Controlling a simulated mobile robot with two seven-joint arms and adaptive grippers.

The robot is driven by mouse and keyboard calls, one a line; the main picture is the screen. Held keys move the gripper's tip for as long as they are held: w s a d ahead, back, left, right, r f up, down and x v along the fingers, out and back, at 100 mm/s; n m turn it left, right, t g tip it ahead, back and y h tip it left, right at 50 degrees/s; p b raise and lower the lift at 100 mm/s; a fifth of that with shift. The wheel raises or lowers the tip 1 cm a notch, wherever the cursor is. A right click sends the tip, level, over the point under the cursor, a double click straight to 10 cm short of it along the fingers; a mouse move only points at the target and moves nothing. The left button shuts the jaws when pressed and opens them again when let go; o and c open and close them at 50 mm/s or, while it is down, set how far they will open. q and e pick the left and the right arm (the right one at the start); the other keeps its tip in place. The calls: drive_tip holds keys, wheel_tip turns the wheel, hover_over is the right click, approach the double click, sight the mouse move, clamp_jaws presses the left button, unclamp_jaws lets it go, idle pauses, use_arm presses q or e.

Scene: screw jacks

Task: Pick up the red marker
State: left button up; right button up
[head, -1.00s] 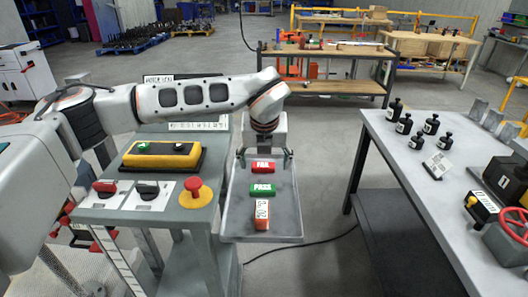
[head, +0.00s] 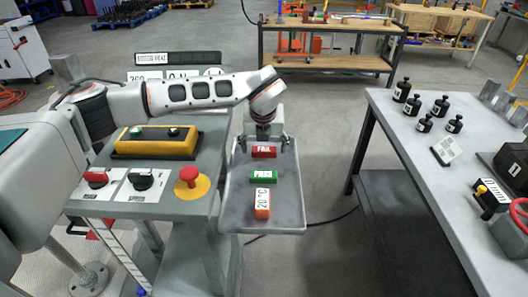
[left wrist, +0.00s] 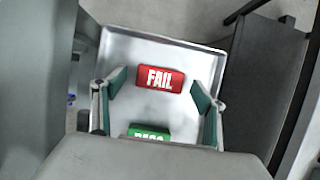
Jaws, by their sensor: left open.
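The red marker (head: 264,152), a block lettered FAIL, lies in a grey metal tray (head: 285,215). It also shows in the left wrist view (left wrist: 160,78), ahead of and between the fingers. My left gripper (head: 264,146) is open above the far end of the tray, with one finger on each side of the red marker and apart from it. In the left wrist view the open fingers (left wrist: 160,100) hold nothing. My right gripper is not in view.
A control stand with a red button (head: 188,175) is left of the tray. A table with black weights (head: 440,105) stands at right.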

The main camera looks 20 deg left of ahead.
use_arm(q)
drive_tip(key=shift+w+f, duration=0.15)
drive_tip(key=shift+f, duration=0.15)
drive_tip(key=c, duration=1.2)
drive_tip(key=shift+r, duration=0.15)
